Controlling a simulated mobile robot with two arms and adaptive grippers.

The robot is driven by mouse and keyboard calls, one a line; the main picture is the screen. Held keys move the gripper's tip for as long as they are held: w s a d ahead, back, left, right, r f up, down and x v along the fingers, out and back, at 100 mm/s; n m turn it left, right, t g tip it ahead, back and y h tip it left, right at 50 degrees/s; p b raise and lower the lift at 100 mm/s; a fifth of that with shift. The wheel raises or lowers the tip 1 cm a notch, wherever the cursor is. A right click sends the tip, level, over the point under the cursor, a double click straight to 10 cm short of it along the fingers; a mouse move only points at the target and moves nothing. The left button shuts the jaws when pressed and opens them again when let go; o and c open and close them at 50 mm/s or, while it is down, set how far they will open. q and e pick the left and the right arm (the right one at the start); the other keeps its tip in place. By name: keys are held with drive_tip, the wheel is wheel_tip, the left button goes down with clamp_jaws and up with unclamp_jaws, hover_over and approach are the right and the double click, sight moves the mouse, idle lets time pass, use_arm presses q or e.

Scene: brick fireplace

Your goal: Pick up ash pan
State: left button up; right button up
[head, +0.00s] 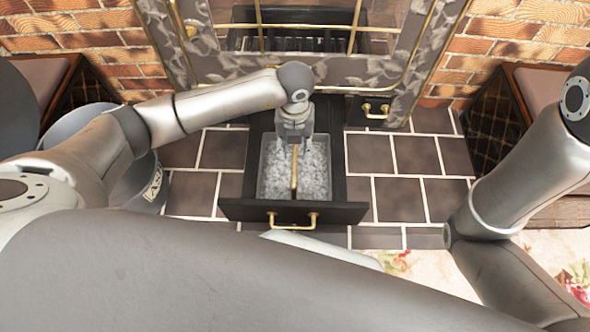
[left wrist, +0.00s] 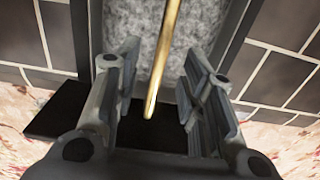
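The ash pan (head: 265,180) is a grey tray full of pale ash, sitting in the pulled-out black drawer (head: 338,170) below the fireplace. A brass handle bar (head: 294,175) runs lengthwise over the ash. My left gripper (head: 294,146) is above the far part of the pan, pointing down. In the left wrist view the gripper (left wrist: 155,100) is open, with the brass bar (left wrist: 164,60) between its fingers and no visible contact. The ash pan's ash (left wrist: 130,40) shows behind the bar. My right arm shows at the right, but its gripper is out of view.
The drawer front has a brass handle (head: 293,220). A grey ash bucket (head: 140,185) stands left, partly behind my left arm. The fireplace door (head: 300,40) is behind the drawer, and a small brass handle (head: 376,111) is to its right. Tiled floor (head: 400,160) right of the drawer is clear.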

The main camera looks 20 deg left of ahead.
sight(295, 154)
use_arm(q)
wheel_tip(295, 154, down, 4)
drive_tip(key=b, duration=0.3)
drive_tip(key=shift+f, duration=0.2)
drive_tip(key=shift+r, duration=0.1)
drive_tip(key=shift+c, duration=0.5)
clamp_jaws()
